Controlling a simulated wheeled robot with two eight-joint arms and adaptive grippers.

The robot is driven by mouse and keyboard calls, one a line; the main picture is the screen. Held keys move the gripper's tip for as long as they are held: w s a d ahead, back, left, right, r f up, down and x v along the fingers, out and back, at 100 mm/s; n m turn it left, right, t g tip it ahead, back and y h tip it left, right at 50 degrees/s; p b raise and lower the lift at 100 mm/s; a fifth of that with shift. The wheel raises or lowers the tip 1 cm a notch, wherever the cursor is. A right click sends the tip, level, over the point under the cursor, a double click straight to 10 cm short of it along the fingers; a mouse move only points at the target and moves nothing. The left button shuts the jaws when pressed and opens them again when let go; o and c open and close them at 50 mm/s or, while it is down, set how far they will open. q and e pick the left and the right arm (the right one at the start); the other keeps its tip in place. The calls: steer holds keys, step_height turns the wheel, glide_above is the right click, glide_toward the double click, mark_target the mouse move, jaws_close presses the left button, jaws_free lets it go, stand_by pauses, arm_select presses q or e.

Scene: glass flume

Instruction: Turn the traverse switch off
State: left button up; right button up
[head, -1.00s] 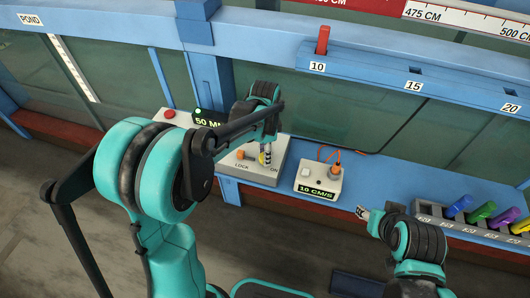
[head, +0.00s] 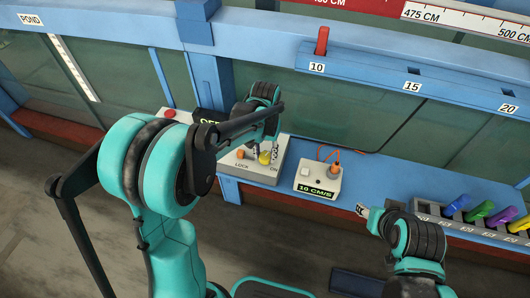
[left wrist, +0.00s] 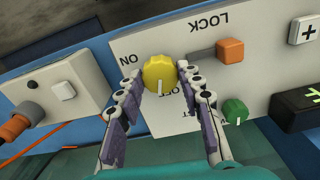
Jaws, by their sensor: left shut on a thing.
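The traverse switch appears to be the yellow knob (head: 264,158) on the grey control box (head: 281,150), with ON and LOCK labels near it. In the left wrist view the yellow knob (left wrist: 159,72) has a white pointer mark on its lower side, toward the partly hidden OFF label. My left gripper (left wrist: 160,80) is shut on the knob, one finger on each side. In the head view my left arm covers part of the box and its display. My right gripper (head: 362,211) hangs apart from the box, at the ledge's front edge; its jaw opening is unclear.
A small 10 CM/S box (head: 318,181) with an orange cable stands to the right. A rack (head: 470,228) with coloured pieces is farther right. A glass wall rises behind.

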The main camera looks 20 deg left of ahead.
mark_target(265, 156)
arm_select(q)
steer(key=shift+n, duration=1.8)
steer(key=o, duration=1.2)
steer(key=shift+c, duration=0.2)
step_height(265, 156, up, 12)
